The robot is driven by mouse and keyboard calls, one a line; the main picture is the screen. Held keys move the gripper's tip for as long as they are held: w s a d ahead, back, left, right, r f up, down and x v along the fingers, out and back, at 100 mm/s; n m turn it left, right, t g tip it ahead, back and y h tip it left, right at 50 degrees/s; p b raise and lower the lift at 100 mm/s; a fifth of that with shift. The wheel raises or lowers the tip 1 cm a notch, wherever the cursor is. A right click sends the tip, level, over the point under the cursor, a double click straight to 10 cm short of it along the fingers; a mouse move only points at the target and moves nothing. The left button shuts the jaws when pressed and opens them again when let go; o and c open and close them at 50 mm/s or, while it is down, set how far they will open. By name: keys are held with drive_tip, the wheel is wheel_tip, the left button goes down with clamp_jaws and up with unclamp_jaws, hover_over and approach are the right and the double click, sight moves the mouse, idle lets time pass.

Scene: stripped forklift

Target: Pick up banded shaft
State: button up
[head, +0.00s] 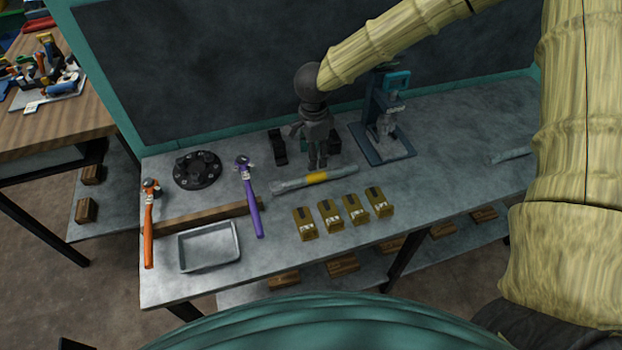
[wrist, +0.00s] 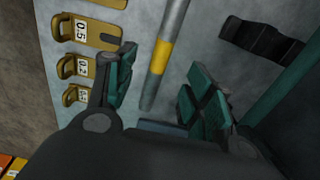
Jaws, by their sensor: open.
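The banded shaft (head: 295,183) is a grey rod with a yellow band, lying on the grey bench top. In the wrist view the shaft (wrist: 173,22) runs from the top edge down between my fingers, with its yellow band near the fingertips. My gripper (head: 317,163) points down just behind the shaft in the head view. My gripper (wrist: 163,68) is open, with one finger on each side of the shaft in the wrist picture. The fingers appear apart from it; their height above it is hard to tell.
Several brass weights (head: 330,215) stand in front of the shaft. A purple hammer (head: 250,200) lies to its left, near a wooden bar (head: 195,218) and a metal tray (head: 208,246). A blue press-like stand (head: 385,125) is behind right. Dark blocks (head: 278,148) sit behind the shaft.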

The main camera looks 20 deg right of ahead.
drive_tip(key=p, duration=0.1)
hover_over(312, 175)
drive_tip(key=f, duration=0.5)
drive_tip(key=shift+s+d, duration=0.25)
drive_tip(key=shift+s, duration=0.1)
drive_tip(key=shift+w+a+f+p, duration=0.15)
drive_tip(key=shift+f+p, duration=0.5)
drive_tip(key=shift+f, duration=0.8)
drive_tip(key=shift+w+a+f+p, duration=0.15)
drive_tip(key=shift+f+p, duration=0.45)
drive_tip(key=shift+f, duration=0.8)
drive_tip(key=shift+d, duration=0.1)
clamp_jaws()
